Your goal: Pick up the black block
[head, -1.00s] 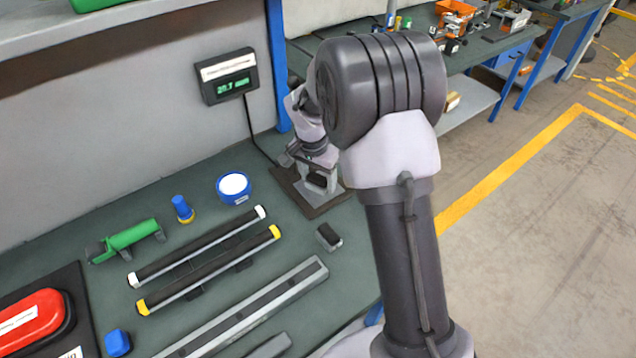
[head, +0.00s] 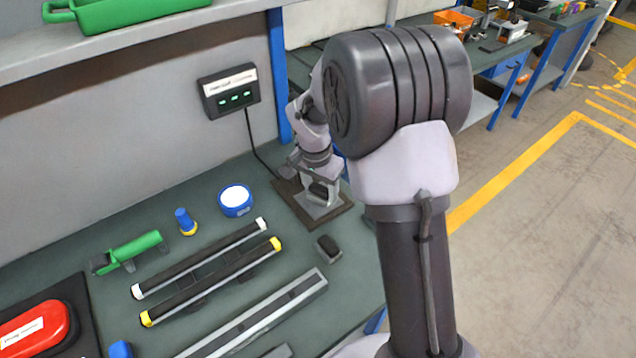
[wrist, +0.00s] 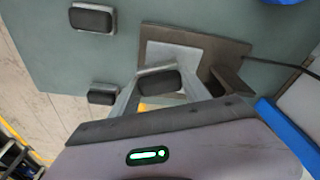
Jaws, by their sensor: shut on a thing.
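My gripper (wrist: 157,92) is shut on a black block (wrist: 159,81), with one pale finger on each side of it in the wrist view. In the head view my gripper (head: 321,190) is low over a dark brown base plate (head: 343,213) on the bench, and the held black block shows between the fingers. I cannot tell if the block touches the plate. A second black block (head: 328,248) lies on the bench in front of the plate. The wrist view shows two other black blocks, one at the upper left (wrist: 92,18) and one nearer the gripper (wrist: 103,94).
The plate carries a pale pad (wrist: 172,54) and a raised brown edge. A blue round tin (head: 236,201), a blue-and-yellow peg (head: 186,221), a green tool (head: 130,249) and dark rails (head: 205,259) lie to the left. A cable runs from a wall display (head: 229,91) behind the plate.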

